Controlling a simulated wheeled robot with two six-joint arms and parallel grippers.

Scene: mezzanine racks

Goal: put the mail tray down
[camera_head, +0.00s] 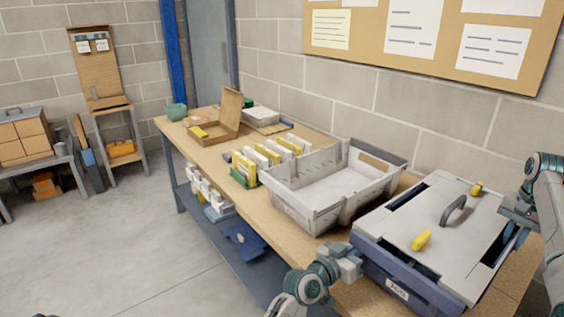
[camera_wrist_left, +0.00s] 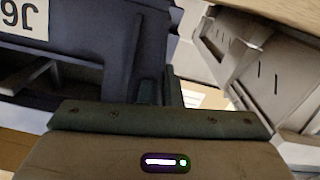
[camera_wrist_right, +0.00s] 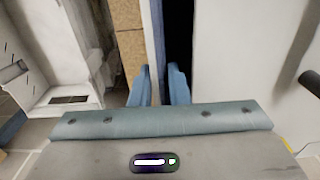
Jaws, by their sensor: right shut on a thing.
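The mail tray seems to be the blue tote (camera_head: 400,283) with a grey lid, yellow clips and a dark handle, at the near right end of the workbench. It is over the bench top; I cannot tell whether it rests on it. My right gripper (camera_head: 517,228) is shut on the tote's far-right blue rim, which shows between its fingers in the right wrist view (camera_wrist_right: 159,88). My left gripper (camera_head: 352,262) is at the tote's near-left side. In the left wrist view its fingers (camera_wrist_left: 160,90) are close together against the dark blue wall (camera_wrist_left: 90,70); their grip is unclear.
A grey open tray (camera_head: 318,212) stands just beyond the tote on the workbench (camera_head: 225,190). Farther along are yellow and white files (camera_head: 262,157), an open cardboard box (camera_head: 225,120) and a green bowl (camera_head: 176,112). A brick wall runs behind the bench.

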